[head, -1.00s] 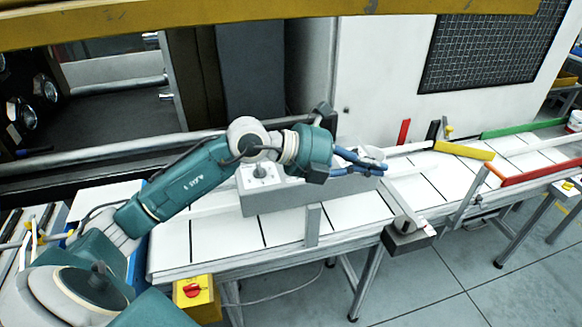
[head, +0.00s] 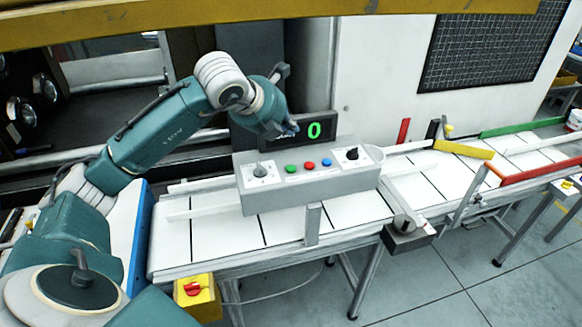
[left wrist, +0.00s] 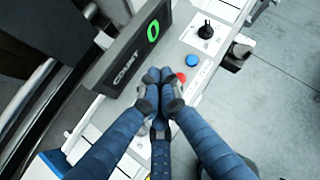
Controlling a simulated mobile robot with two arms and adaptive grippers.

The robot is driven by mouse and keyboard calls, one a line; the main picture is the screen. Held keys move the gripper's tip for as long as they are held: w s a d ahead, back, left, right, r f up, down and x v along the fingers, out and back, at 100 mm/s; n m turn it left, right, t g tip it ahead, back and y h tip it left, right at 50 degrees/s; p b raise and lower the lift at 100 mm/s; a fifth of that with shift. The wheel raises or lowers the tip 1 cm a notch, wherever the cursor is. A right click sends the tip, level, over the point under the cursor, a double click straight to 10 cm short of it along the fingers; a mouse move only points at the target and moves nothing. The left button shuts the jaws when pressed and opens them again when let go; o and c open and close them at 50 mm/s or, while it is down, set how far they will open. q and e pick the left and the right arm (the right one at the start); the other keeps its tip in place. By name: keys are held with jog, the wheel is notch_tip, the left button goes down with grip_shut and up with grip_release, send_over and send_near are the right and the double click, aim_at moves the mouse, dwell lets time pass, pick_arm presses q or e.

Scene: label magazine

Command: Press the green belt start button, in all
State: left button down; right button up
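The green button (head: 292,169) is on the top of a grey control box (head: 310,190), left of a red button (head: 309,165) and a blue button (head: 327,162). My left gripper (head: 291,129) is above and behind the box, apart from it, near the count display. In the left wrist view its blue fingers (left wrist: 160,74) are together with nothing seen between them. Their tips show beside the red button (left wrist: 181,78), and the green button is hidden there. My right gripper is in neither view.
A count display (head: 314,130) reading a green 0 stands behind the box. The white belt (head: 220,240) runs below, with a yellow guide (head: 463,150) and a red guide (head: 540,172) to the right.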

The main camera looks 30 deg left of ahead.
pick_arm(q)
jog(key=shift+f, duration=0.1)
jog(key=b, duration=0.5)
send_over(290, 169)
notch_tip(290, 169, down, 8)
jog(key=shift+r, duration=0.1)
jog(key=shift+f+b, duration=0.45)
jog(key=shift+b, duration=0.05)
dwell(0.8)
jog(key=shift+f+b, duration=0.35)
jog(key=shift+b, duration=0.35)
